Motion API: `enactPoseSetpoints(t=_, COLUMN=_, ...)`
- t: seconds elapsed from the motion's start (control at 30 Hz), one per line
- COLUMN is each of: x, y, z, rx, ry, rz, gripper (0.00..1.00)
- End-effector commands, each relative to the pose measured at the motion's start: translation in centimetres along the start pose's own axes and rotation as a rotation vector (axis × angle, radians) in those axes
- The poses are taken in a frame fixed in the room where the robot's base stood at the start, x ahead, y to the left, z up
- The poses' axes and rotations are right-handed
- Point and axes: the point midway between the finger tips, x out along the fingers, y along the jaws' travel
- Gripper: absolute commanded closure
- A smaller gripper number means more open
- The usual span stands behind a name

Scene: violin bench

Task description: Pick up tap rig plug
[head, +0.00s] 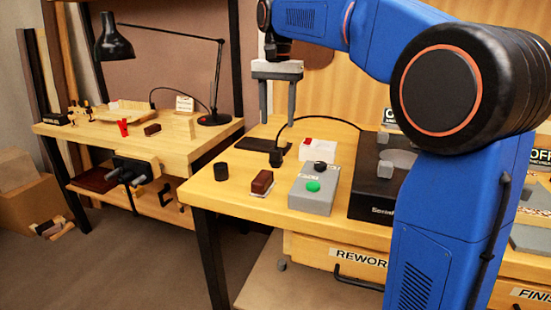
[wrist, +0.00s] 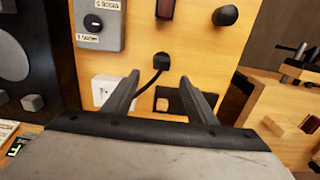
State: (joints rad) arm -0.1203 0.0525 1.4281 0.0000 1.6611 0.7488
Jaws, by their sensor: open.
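The plug, a small black block (head: 276,158) with a black cable rising from it, stands on the wooden bench top. I take this to be the tap rig plug. It also shows in the wrist view (wrist: 160,60), just beyond the fingertips, with its cable bending down between the fingers. My gripper (head: 277,122) is open and points down above the plug, apart from it. In the wrist view the two grey fingers (wrist: 160,82) are spread with nothing between them touching. A grey box (head: 314,190) with a green button and dark knob sits right of the plug.
A white box with a red switch (head: 305,148) and a dark flat tray (head: 262,147) lie close by. A brown block (head: 262,182) and black cylinder (head: 221,171) stand nearer the front edge. A large black machine (head: 374,190) is at right. The cable arches behind the white box.

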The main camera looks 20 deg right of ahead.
Motion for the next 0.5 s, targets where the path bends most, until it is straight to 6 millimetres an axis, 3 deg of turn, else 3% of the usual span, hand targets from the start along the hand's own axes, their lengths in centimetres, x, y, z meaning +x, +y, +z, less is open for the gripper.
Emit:
enactPoseSetpoints(t=0.23, x=4.2, y=0.0, z=0.1, rx=0.000, ry=-0.002, rz=0.002, gripper=0.48)
enactPoseSetpoints(t=0.5, x=6.1, y=0.0, z=0.0, rx=0.000, ry=0.000, rz=0.000, gripper=0.48)
